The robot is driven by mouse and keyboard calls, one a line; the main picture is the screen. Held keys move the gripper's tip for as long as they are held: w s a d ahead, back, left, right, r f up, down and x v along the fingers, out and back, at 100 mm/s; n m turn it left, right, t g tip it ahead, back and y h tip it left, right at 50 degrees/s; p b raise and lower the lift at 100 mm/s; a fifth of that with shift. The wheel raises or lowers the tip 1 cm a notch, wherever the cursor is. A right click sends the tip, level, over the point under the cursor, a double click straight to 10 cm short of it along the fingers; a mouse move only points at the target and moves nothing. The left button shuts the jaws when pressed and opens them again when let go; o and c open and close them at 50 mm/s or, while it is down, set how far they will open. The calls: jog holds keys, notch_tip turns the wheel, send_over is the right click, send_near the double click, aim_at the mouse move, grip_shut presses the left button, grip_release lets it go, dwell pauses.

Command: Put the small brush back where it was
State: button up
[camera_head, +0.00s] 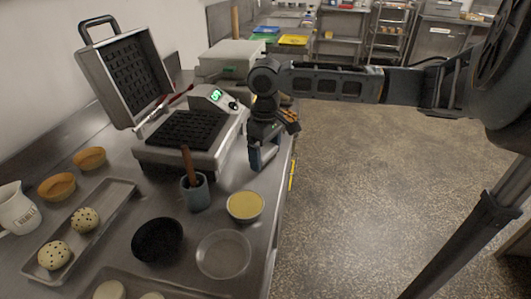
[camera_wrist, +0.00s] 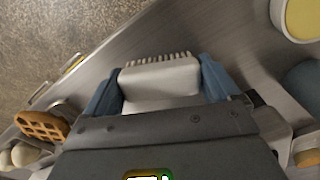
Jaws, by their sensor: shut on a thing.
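My gripper (camera_head: 263,160) hangs low over the right edge of the steel counter, just right of the waffle iron (camera_head: 195,138). In the wrist view its two blue fingers (camera_wrist: 160,96) are shut on the small brush (camera_wrist: 160,78), a white block with a row of short bristles along its far side. The bristles point away from the palm. Whether the brush touches the counter I cannot tell.
A grey cup with a wooden-handled tool (camera_head: 195,192), a yellow-filled bowl (camera_head: 245,206), a black bowl (camera_head: 157,240) and a clear bowl (camera_head: 223,254) stand in front. A waffle (camera_wrist: 42,125) lies near the gripper.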

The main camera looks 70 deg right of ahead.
aim_at(265, 150)
jog(key=shift+f, duration=0.35)
jog(key=shift+f, duration=0.15)
jog(key=o, duration=0.7)
jog(key=shift+o, duration=0.2)
notch_tip(265, 150, up, 12)
jog(key=shift+r, duration=0.2)
